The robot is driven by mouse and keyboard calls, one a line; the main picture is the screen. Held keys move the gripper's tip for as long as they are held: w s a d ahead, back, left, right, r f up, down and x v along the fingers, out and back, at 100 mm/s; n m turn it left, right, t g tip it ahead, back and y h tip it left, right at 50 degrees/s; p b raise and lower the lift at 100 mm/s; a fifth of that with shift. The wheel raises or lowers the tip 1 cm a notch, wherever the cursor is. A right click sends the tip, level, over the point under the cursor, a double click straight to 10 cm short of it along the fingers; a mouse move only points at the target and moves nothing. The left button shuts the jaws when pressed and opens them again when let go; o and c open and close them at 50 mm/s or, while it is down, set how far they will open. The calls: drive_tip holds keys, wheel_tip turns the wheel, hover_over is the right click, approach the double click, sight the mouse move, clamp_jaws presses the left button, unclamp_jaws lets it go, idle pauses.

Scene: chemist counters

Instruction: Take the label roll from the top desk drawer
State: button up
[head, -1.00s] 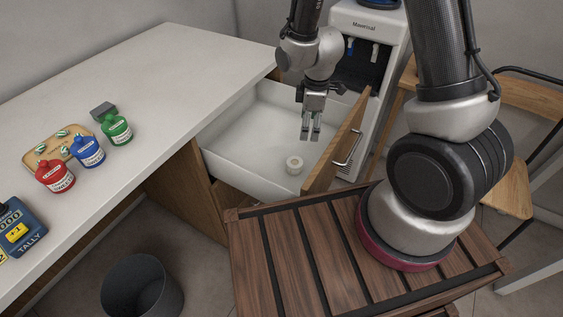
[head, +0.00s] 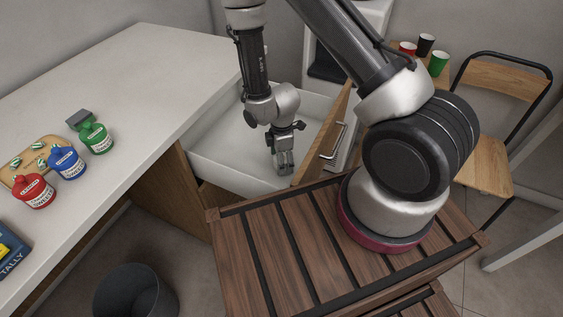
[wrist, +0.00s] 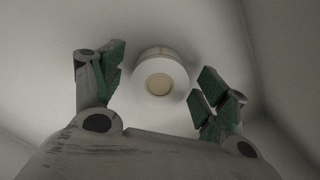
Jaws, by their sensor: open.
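The label roll (wrist: 178,71) is a small white ring with a tan centre. In the wrist view it lies on the white floor of the open top drawer (head: 222,158), just beyond and between my fingertips. My gripper (head: 285,168) is down inside the drawer, pointing downward; in the wrist view my gripper (wrist: 163,85) has its two green-padded fingers spread, one to either side of the roll's near side, with nothing between them. In the head view the roll is hidden behind my gripper.
The drawer's wooden front (head: 322,137) with its metal handle stands close to the right of my gripper. The white desk top (head: 130,80) is to the left, with red, blue and green bottles (head: 66,162). A dark bin (head: 135,292) stands on the floor.

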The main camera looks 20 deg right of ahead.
drive_tip(key=c, duration=1.1)
